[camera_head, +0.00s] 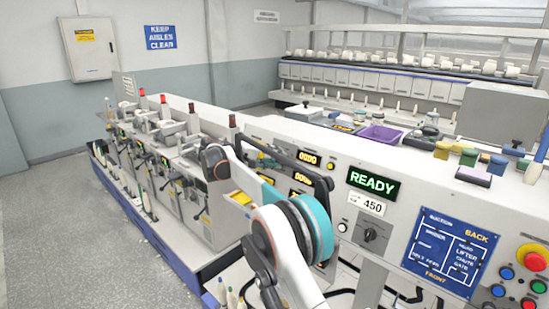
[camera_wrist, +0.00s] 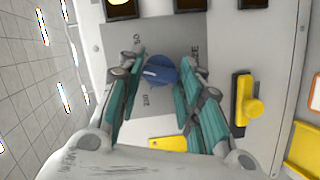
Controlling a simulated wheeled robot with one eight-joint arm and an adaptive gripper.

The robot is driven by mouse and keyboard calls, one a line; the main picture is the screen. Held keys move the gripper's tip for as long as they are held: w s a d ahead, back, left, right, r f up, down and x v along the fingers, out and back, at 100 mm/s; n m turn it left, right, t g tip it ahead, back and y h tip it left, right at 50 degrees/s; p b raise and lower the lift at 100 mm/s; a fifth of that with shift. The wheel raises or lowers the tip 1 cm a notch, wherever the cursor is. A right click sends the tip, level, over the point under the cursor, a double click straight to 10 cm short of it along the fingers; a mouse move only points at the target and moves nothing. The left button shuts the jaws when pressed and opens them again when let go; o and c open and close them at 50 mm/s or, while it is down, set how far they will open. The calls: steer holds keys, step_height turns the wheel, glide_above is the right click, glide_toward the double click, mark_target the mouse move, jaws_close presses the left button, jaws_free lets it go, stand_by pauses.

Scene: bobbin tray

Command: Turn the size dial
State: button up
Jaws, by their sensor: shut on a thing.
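In the wrist view a round blue dial (camera_wrist: 159,70) sits on a grey plate (camera_wrist: 117,36) with small dark lettering, too small to read surely. My gripper (camera_wrist: 161,66) has its teal-padded fingers on either side of the dial and is shut on it. The fingers cover parts of the plate. In the head view my arm stands in front of the machine panel, and the blue dial and the fingertips cannot be made out there.
A yellow handle on a black mount (camera_wrist: 245,103) stands right of my fingers. In the head view, a green READY display (camera_head: 373,185), a black rotary knob (camera_head: 371,235) and a blue diagram board (camera_head: 447,253) are on the panel. A purple tray (camera_head: 380,134) lies on top.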

steer(key=shift+f, duration=0.15)
steer(key=o, duration=1.1)
steer(key=shift+c, duration=0.2)
steer(key=v, duration=1.2)
